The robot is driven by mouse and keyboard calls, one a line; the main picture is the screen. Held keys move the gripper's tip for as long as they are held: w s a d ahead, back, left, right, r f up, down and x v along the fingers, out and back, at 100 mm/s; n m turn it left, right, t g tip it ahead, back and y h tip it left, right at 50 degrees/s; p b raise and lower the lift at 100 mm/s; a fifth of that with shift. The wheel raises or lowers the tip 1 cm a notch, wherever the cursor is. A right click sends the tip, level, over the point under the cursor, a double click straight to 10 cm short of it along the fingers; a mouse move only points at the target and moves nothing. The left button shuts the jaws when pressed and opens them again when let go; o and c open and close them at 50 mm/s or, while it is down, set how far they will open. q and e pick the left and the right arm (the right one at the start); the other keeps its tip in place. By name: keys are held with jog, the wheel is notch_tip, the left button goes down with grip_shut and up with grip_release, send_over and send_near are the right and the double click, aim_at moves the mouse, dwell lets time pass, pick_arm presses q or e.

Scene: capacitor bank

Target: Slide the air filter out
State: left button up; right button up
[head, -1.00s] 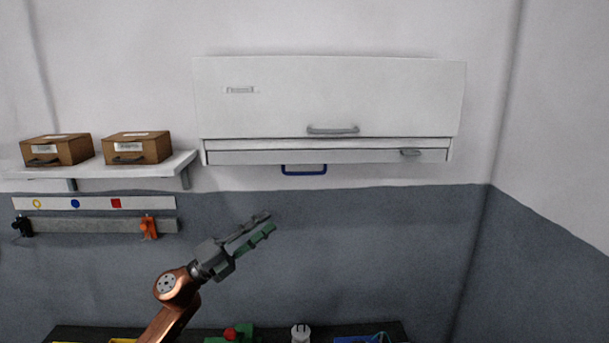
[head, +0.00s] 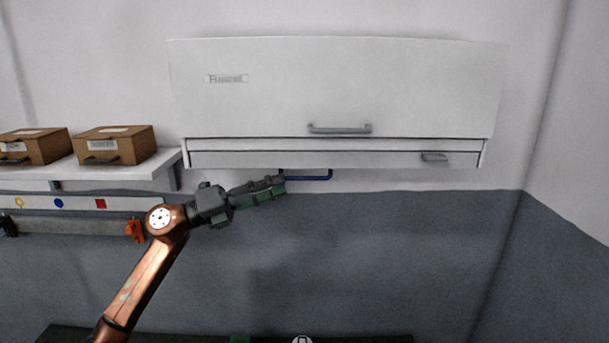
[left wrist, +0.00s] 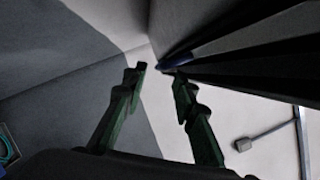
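A white wall-mounted unit (head: 420,85) spans the upper middle of the head view. A blue handle (head: 320,178) hangs below its underside; I take it for the air filter's handle. The filter body is hidden inside the unit. My left gripper (head: 283,185) is just at the left end of this handle. In the left wrist view my green fingers (left wrist: 157,74) are apart with nothing between them. The blue handle (left wrist: 190,60) lies just beyond and right of the fingertips there. I cannot tell whether they touch. My right gripper is not in view.
The unit has a grey front handle (head: 340,128) and a small grey latch (head: 435,157). A white shelf (head: 135,172) with two brown boxes (head: 112,146) stands to the left. An orange clamp (head: 136,230) is below it. The wall to the right is clear.

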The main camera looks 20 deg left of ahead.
aim_at(303, 178)
pick_arm(q)
jog(key=x, duration=0.1)
jog(key=p+x, duration=0.1)
jog(key=x, duration=0.1)
jog(key=shift+s+d+r, duration=0.1)
jog(key=shift+s+r, duration=0.1)
jog(key=shift+r, duration=0.05)
jog(key=p+x, duration=0.1)
jog(key=x, duration=0.3)
jog(key=shift+f, duration=0.15)
jog(key=shift+w+d+p, duration=0.15)
jog(key=shift+w+p, duration=0.05)
jog(key=shift+p, duration=0.15)
jog(key=shift+d, duration=0.1)
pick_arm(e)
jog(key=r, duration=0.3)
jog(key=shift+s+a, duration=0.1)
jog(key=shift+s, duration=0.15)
pick_arm(q)
grip_shut()
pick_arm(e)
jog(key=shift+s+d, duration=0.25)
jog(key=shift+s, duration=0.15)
